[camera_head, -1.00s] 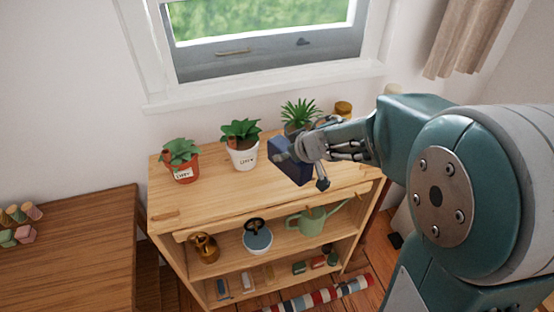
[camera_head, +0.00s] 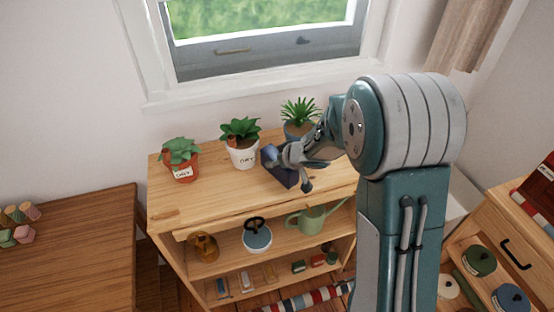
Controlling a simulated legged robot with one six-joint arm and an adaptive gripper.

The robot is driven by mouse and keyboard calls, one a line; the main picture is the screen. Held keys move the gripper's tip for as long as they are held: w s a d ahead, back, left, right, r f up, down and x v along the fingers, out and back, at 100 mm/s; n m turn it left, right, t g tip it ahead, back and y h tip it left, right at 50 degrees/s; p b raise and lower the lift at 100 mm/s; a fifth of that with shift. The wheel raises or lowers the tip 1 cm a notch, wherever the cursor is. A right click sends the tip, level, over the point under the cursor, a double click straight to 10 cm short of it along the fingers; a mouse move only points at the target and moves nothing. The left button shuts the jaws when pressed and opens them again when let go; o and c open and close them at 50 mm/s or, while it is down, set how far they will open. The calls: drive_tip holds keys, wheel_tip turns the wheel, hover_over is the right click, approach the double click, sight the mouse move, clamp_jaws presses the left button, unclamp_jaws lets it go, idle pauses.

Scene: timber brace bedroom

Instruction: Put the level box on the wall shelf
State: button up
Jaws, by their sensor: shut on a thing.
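A dark blue box (camera_head: 279,167), which I take to be the level box, is in my gripper (camera_head: 297,165). My gripper is shut on it at the box's right side. The box is over the right half of the wooden shelf unit's top (camera_head: 215,204), in front of the potted plants. I cannot tell whether it touches the top. My arm hides the far right of the unit. Nothing I can identify as a separate wall shelf shows.
Three potted plants stand along the back of the top: left (camera_head: 181,160), middle (camera_head: 241,143) and right (camera_head: 299,117). The left part of the top's front is clear. Lower shelves hold a watering can (camera_head: 312,217) and a brass object (camera_head: 204,246). A drawer cabinet (camera_head: 520,235) stands at right.

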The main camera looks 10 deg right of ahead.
drive_tip(key=o, duration=1.3)
